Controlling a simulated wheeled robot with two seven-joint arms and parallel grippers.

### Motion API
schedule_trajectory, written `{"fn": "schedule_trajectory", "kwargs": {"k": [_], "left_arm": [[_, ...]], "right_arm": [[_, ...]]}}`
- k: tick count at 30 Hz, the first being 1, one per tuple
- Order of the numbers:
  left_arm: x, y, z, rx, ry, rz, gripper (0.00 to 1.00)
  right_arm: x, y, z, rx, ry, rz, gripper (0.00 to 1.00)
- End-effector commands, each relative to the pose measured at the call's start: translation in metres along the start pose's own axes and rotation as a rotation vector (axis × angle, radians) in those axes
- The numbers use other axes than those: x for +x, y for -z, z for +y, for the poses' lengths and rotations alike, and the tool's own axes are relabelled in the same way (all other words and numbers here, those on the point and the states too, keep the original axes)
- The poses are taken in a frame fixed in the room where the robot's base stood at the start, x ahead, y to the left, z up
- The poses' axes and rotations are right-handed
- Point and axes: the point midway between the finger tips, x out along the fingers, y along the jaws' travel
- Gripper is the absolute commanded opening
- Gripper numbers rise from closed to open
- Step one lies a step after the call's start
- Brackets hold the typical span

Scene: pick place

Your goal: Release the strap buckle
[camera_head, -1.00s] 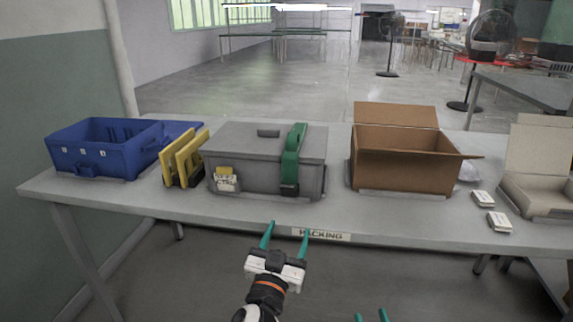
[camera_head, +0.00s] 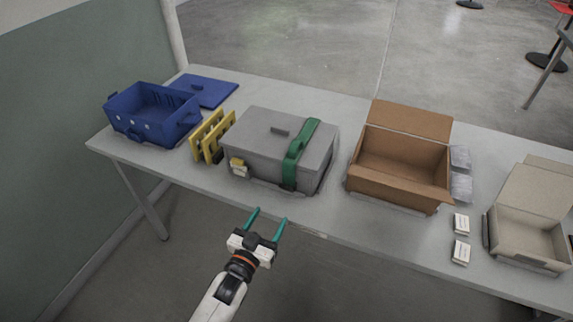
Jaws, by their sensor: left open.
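A grey lidded case (camera_head: 275,150) stands on the table, left of its middle. A green strap (camera_head: 302,152) runs over the right part of its lid and down the front. A dark buckle (camera_head: 289,184) sits at the strap's lower end, low on the case's front, and is too small to read in detail. My left gripper (camera_head: 266,215) is open and empty. It is in front of the table's near edge, below the case in the picture, with its two green fingers pointing toward the table. My right gripper is not in view.
A blue bin (camera_head: 150,117) and yellow frames (camera_head: 211,137) stand left of the case. An open cardboard box (camera_head: 401,172) and a beige open box (camera_head: 528,217) stand to the right. Small white packs (camera_head: 461,224) lie between them. The table (camera_head: 345,222) has a narrow clear front strip.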

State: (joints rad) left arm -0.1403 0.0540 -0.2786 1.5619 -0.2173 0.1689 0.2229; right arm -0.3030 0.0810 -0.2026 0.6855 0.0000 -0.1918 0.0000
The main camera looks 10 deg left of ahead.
Motion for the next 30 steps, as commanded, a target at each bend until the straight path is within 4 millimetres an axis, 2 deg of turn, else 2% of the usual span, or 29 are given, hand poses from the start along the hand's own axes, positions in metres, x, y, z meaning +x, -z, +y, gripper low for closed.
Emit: {"fn": "schedule_trajectory", "kwargs": {"k": [1,3,6,11,21,25,30], "left_arm": [[-0.003,-0.007,0.002,-0.001,-0.003,0.005,0.62],[-0.006,-0.006,0.003,-0.004,-0.006,0.007,0.62],[-0.003,-0.004,0.004,-0.004,-0.007,0.006,0.62],[0.019,-0.004,0.004,-0.005,-0.007,0.004,0.62],[0.086,-0.004,0.004,-0.004,-0.007,0.004,0.62],[0.103,-0.002,0.004,-0.005,-0.008,0.006,0.62],[0.113,-0.003,0.004,-0.005,-0.008,0.006,0.62]], "right_arm": [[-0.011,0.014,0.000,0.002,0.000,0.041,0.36],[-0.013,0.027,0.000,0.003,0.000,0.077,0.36],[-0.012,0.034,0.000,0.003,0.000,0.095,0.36],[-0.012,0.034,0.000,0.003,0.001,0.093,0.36],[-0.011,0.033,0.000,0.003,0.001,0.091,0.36],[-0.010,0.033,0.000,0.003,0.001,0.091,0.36],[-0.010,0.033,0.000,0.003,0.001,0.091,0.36]]}}
